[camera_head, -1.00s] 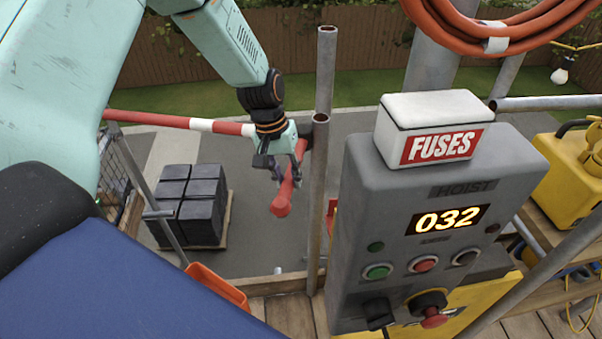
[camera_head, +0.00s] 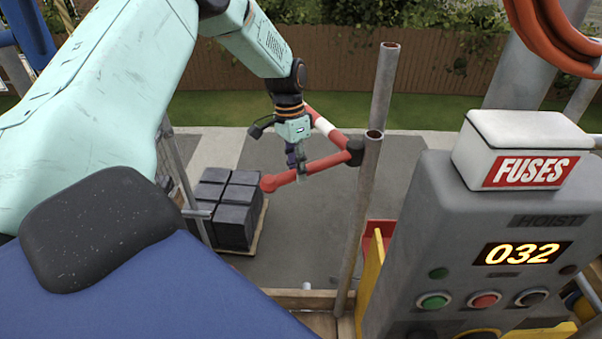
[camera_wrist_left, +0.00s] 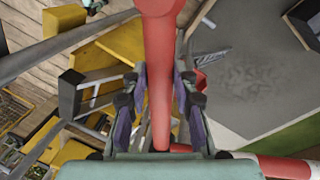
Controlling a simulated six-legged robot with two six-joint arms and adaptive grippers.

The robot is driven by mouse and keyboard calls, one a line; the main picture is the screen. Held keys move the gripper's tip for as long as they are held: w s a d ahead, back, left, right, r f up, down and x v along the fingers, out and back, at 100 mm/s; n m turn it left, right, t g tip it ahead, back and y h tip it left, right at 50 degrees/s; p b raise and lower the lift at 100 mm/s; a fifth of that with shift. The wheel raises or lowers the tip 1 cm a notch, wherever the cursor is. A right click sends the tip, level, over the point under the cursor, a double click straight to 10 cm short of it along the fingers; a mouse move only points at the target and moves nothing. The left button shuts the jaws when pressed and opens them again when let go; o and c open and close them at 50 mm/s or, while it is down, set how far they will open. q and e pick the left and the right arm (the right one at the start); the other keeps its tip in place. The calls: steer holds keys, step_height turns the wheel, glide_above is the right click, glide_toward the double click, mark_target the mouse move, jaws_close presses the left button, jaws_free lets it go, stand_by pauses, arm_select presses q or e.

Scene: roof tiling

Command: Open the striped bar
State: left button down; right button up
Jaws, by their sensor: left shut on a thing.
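The striped bar (camera_head: 322,124) is red and white and joins a black pivot at the upright scaffold post. It points away from me, up and left, partly hidden behind my left gripper. A red arm (camera_head: 328,162) runs left from the same pivot to a rounded end. My left gripper (camera_head: 299,168) is shut on this red arm, about halfway along it. In the left wrist view the red arm (camera_wrist_left: 160,60) passes between the fingers of the gripper (camera_wrist_left: 157,104), and the striped bar (camera_wrist_left: 285,167) shows at lower right. My right gripper is not in view.
The scaffold post (camera_head: 366,200) stands just right of the bar. The grey hoist panel (camera_head: 450,220) with a fuses box (camera_head: 520,150) is at right. Dark stacked tiles (camera_head: 230,210) sit on a pallet below left. Open ground lies beyond the platform edge.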

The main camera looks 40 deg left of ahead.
arm_select(q)
steer(key=shift+w+a, duration=0.1)
steer(key=shift+a, duration=0.05)
stand_by(0.3)
steer(key=c, duration=1.5)
jaws_free()
steer(key=shift+r, duration=0.1)
steer(key=o, duration=0.4)
steer(key=shift+o, duration=0.2)
step_height(320, 180, up, 12)
steer(key=a, duration=0.2)
steer(key=shift+w, duration=0.35)
steer(key=shift+f, duration=0.2)
